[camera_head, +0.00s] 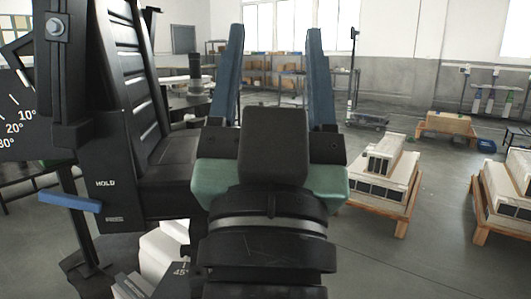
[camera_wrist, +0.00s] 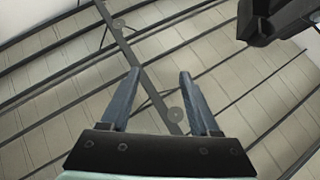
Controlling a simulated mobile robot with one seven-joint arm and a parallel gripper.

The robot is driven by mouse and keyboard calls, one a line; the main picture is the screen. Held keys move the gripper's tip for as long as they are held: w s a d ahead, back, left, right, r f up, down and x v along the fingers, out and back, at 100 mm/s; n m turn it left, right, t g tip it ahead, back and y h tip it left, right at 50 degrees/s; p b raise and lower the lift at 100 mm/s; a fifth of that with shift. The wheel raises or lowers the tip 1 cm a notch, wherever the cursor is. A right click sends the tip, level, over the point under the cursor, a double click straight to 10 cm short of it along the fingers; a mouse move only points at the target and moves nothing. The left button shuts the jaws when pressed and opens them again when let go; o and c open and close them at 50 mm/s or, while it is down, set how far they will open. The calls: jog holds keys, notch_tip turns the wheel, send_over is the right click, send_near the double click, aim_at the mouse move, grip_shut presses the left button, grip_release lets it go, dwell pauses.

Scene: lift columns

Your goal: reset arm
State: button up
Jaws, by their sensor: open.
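My gripper (camera_head: 272,75) stands in the middle of the head view with its two blue fingers pointing up. The fingers are wide apart and nothing is between them. The wrist view also shows my gripper (camera_wrist: 158,95) open and empty, with the ceiling behind it. A black lift column (camera_head: 125,80) with a ribbed panel, a "HOLD" label and a blue lever (camera_head: 70,201) stands close on the left of my gripper. A black part, cut off by the frame, shows at the upper right of the wrist view (camera_wrist: 268,20); I cannot tell what it belongs to.
Wooden pallets with boxed units stand on the floor to the right, one nearer (camera_head: 380,180) and one at the right edge (camera_head: 505,195). A low wooden crate (camera_head: 448,123) and shelves with boxes (camera_head: 258,70) are farther back. Grey floor (camera_head: 400,255) is clear at the lower right.

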jog(key=s+r+p, duration=0.2)
jog(key=r+p, duration=1.7)
jog(key=r, duration=0.1)
jog(key=s+r+n+t+y+p, duration=0.1)
jog(key=r+p, duration=1.8)
jog(key=r, duration=0.2)
jog(key=shift+s+a+n, duration=0.3)
jog(key=shift+s+a, duration=0.05)
jog(key=shift+a, duration=0.05)
